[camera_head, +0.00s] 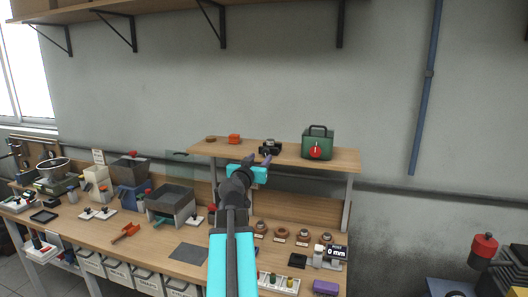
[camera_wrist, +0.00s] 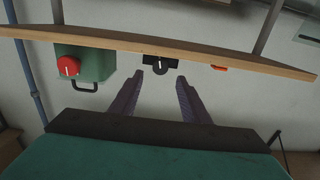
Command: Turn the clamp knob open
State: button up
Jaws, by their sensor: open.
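A small black fitting with a round dark knob (camera_head: 270,147) sits on the raised wooden shelf. In the upside-down wrist view, the knob (camera_wrist: 160,67) shows a pale mark and lies just beyond my fingertips, between them. A green box (camera_head: 327,134) with a red knob (camera_head: 315,152) stands to its right; this knob (camera_wrist: 68,66) is at the left of the wrist view. I cannot tell for certain which knob is the clamp's. My gripper (camera_wrist: 160,80) is open and empty, its purple fingers pointing at the black fitting. I see no contact.
Below, the workbench (camera_head: 100,228) holds bins, several round parts and a gauge reading 0 mm (camera_head: 337,252). The wall behind the shelf is bare.

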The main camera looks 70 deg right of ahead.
aim_at(265, 152)
jog(key=shift+w+d+p, duration=0.2)
jog(key=shift+d+p, duration=0.95)
jog(key=shift+d, duration=2.1)
jog(key=c, duration=1)
